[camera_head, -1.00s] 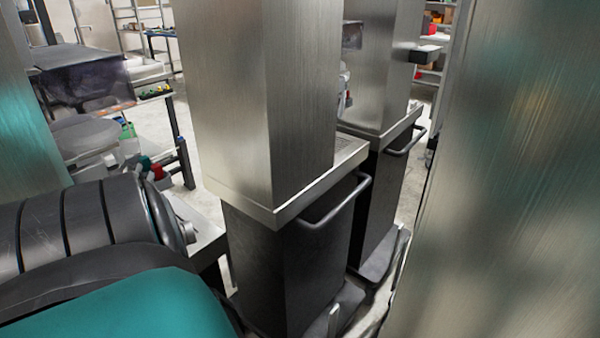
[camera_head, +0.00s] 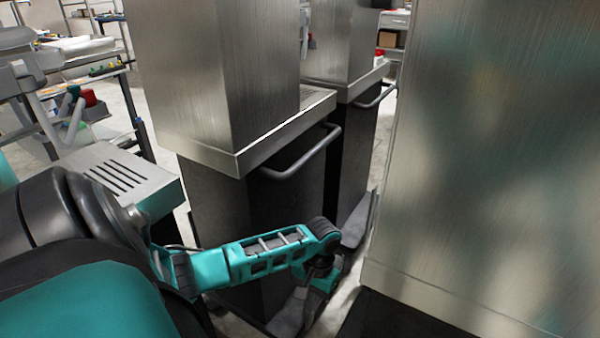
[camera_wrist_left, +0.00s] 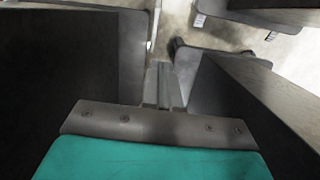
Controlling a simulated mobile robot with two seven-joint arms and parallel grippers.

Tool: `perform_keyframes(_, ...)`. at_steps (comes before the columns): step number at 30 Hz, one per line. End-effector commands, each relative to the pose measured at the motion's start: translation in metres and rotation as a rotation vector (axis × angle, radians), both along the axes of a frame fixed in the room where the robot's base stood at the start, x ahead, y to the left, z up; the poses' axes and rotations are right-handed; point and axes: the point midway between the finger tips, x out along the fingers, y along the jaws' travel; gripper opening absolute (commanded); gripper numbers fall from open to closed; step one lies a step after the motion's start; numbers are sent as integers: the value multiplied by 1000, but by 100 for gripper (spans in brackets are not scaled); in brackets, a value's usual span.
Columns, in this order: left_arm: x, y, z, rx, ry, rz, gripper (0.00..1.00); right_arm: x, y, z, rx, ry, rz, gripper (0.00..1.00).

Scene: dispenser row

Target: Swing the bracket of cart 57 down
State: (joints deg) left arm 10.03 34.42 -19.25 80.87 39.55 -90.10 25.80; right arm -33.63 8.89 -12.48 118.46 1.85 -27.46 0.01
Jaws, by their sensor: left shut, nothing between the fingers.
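My left arm reaches from the left in the head view, and its hand (camera_head: 324,275) is low, in front of the dark lower body of a cart (camera_head: 225,215). In the left wrist view my left gripper (camera_wrist_left: 165,68) is shut and empty, in the gap between two dark cart bodies. A thin pale upright strip (camera_wrist_left: 153,32) stands beyond the fingertips; I cannot tell whether it is the bracket. No cart number is readable, so I cannot tell which cart is 57. My right gripper is not in view.
Tall brushed-metal columns stand on the carts, one large one (camera_head: 490,150) close on the right. A bar handle (camera_head: 303,155) sticks out from the middle cart. A slotted metal ledge (camera_head: 120,180) is at left. Only narrow floor gaps show between the carts.

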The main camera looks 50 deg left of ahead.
Motion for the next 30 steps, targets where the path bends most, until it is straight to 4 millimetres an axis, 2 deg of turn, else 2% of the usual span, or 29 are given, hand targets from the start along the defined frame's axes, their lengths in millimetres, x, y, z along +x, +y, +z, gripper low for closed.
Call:
perform_keyframes(5, -1, -3, -8, -18, 9, 42, 0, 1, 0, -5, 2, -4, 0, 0)
perform_keyframes(19, -16, -7, -103, -15, 9, 38, 0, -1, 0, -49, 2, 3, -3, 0)
perform_keyframes(24, -38, -14, -110, -13, 7, 33, 0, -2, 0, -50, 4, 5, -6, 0)
perform_keyframes(30, -49, -17, -115, -13, 6, 35, 0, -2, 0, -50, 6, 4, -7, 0)
